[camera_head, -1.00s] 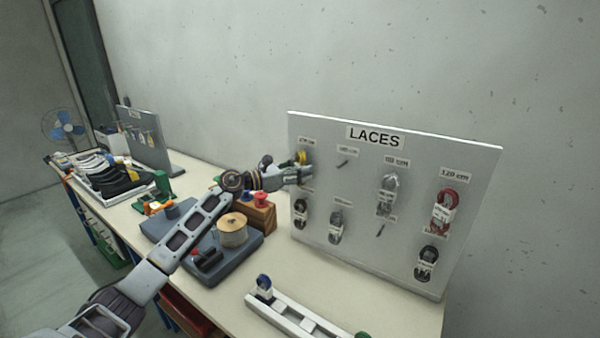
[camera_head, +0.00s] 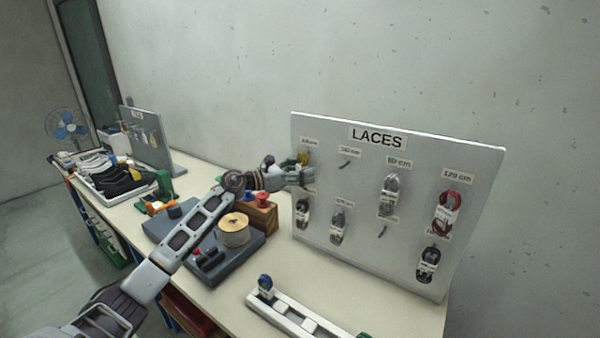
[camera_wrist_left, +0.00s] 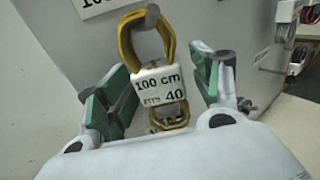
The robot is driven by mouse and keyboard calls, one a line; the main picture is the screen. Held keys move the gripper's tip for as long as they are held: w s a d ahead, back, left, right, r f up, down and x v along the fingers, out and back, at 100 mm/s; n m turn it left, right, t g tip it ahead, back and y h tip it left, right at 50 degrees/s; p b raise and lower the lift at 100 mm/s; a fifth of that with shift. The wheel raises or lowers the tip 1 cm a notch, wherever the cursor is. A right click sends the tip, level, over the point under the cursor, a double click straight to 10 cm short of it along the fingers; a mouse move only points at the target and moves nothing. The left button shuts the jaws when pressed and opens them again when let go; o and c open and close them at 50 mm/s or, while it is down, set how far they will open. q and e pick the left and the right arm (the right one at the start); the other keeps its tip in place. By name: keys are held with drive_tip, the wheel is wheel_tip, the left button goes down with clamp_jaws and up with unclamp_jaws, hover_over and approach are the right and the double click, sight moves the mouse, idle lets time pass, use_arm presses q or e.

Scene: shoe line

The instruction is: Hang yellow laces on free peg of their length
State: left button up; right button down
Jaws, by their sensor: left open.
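The yellow laces (camera_head: 306,157) hang at the upper left of the grey LACES board (camera_head: 470,270). In the left wrist view the yellow laces (camera_wrist_left: 167,43) are looped over a dark peg (camera_wrist_left: 150,17), with a white band reading "100 cm FITS 40". My left gripper (camera_head: 304,174) is at the laces, partly covering them. In the left wrist view my left gripper (camera_wrist_left: 160,86) is open, its green-padded fingers on either side of the band with gaps. A bare peg (camera_head: 345,163) shows in the top row and another bare peg (camera_head: 383,231) in the lower row. My right gripper is out of view.
Red laces (camera_head: 449,207), grey laces (camera_head: 391,190) and several dark bundles hang on other pegs. A wooden block (camera_head: 262,217) and a spool (camera_head: 234,231) on a dark base stand below my left arm. A white rail (camera_head: 290,312) lies in front of the board.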

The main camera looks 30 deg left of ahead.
use_arm(q)
drive_tip(key=v, duration=1.2)
idle(0.8)
idle(0.7)
